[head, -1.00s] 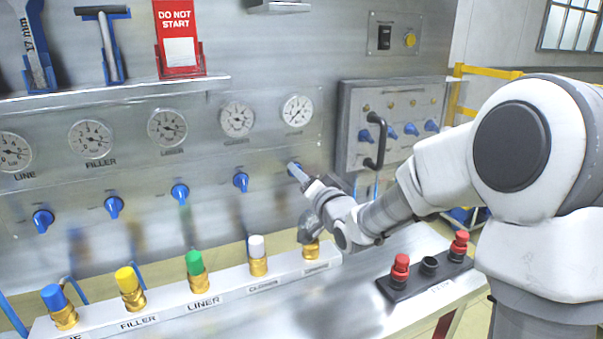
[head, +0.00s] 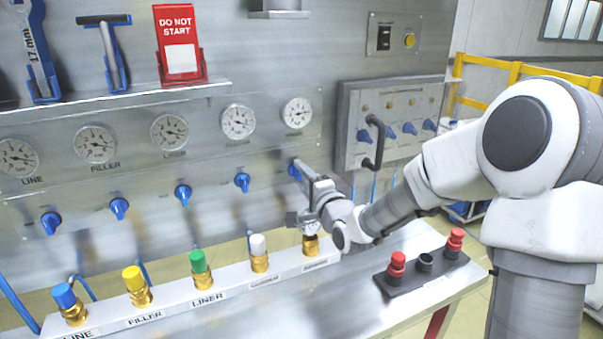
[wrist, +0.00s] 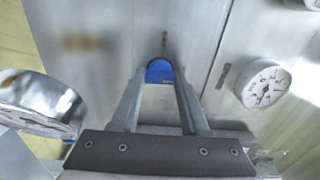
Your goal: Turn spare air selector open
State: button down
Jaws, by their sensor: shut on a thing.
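A row of blue selector knobs runs along the steel panel. The rightmost selector (head: 294,169), taken as the spare air selector, sits under the rightmost gauge (head: 297,113); its label is too small to read. My gripper (head: 299,172) reaches it from the right and is shut on it, hiding part of it in the head view. In the wrist view the blue knob (wrist: 160,71) lies between the fingertips of my gripper (wrist: 160,82). A gauge (wrist: 266,87) shows to the right there.
Below stands a rail (head: 225,285) of brass fittings with coloured caps, close under my wrist. A black block with red buttons (head: 425,264) is on the bench at the right. A side panel with a black handle (head: 375,143) stands right of the selector. A shelf (head: 120,98) holds tools.

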jog(key=shift+r, duration=0.1)
dwell(0.3)
jog(key=shift+c, duration=2)
grip_release()
jog(key=shift+s, duration=0.1)
